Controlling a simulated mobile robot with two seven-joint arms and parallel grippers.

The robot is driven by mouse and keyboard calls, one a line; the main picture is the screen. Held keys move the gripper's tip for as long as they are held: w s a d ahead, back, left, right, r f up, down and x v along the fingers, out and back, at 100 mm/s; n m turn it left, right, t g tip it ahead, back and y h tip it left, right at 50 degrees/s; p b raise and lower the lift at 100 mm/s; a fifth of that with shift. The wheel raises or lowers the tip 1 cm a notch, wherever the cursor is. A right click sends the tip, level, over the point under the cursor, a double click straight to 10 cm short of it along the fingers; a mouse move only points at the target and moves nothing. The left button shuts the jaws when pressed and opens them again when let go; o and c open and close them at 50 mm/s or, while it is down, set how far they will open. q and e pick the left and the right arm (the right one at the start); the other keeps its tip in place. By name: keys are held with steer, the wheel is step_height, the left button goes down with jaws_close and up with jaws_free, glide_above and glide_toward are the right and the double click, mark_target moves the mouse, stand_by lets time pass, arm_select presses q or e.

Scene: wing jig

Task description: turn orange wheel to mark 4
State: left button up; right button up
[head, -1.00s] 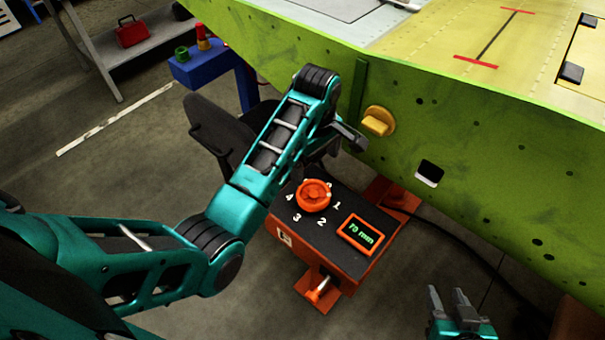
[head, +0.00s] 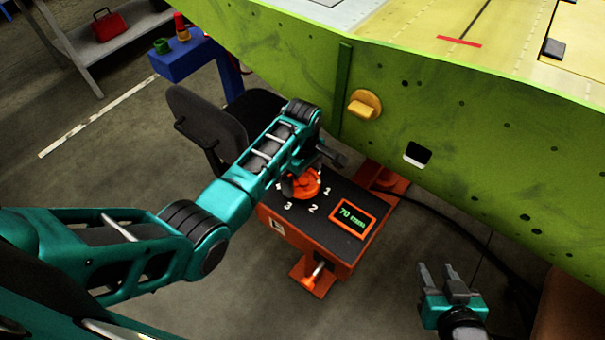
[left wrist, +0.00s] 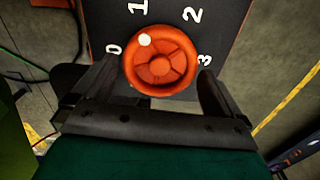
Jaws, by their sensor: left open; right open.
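The orange wheel (head: 303,184) sits on top of a dark-topped orange box (head: 290,222), partly hidden by my left arm. In the left wrist view the wheel (left wrist: 160,66) lies between my open left gripper's fingers (left wrist: 160,75), one on each side, with no clear contact visible. Its white dot (left wrist: 144,40) points between marks 0 and 1, closer to 1. Marks 0, 1, 2 and 3 show there; mark 4 is hidden. In the head view my left gripper (head: 318,162) is over the wheel. My right gripper (head: 449,282) is open and empty at lower right.
A display (head: 353,218) on the box reads 70 mm. The green wing panel (head: 450,130) with a yellow knob (head: 364,104) rises behind the box. A black chair (head: 212,125) stands left of it. A dark cable (head: 450,220) runs along the floor.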

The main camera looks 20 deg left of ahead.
arm_select(q)
steer(key=shift+f, duration=0.3)
steer(key=shift+c, duration=0.3)
steer(key=c, duration=0.7)
